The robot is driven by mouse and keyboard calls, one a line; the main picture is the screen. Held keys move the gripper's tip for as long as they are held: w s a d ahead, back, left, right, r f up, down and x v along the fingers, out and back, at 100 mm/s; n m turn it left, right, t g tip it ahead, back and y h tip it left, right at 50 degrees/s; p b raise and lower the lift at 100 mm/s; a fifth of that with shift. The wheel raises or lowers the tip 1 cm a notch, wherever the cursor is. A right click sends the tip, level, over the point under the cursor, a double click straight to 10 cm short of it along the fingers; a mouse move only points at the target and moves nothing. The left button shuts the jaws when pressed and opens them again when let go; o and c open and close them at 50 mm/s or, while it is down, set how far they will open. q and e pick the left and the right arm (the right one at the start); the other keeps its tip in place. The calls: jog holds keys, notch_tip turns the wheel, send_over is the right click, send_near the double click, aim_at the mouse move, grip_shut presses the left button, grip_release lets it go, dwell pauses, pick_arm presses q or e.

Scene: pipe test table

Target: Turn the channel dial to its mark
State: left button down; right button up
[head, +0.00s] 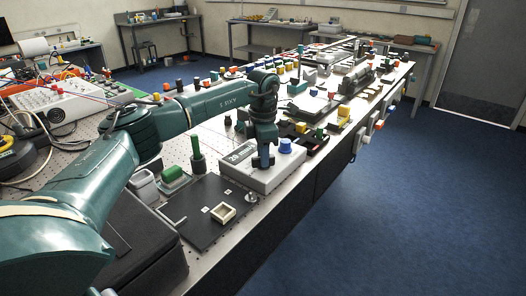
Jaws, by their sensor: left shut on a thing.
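A pale grey instrument box (262,180) with a dark label on its top stands near the front edge of the long table. My left gripper (264,161) points straight down onto the top of this box. It is shut on a small dial, which the fingers mostly hide. I cannot make out the mark or the dial's pointer. A blue knob (285,146) sits on the same box, just to the right of the gripper and apart from it. My right gripper is not in view.
A black plate (205,228) with a small cream frame (223,213) lies in front of the box. A dark green cylinder (197,158) stands left of it. Several small blocks and devices crowd the table behind. Blue floor (400,200) is clear at right.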

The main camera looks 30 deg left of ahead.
pick_arm(q)
jog(key=shift+m, duration=1.1)
jog(key=c, duration=1.3)
grip_release()
notch_tip(320, 180, up, 13)
jog(key=shift+r+b, duration=0.15)
jog(key=shift+b, duration=0.2)
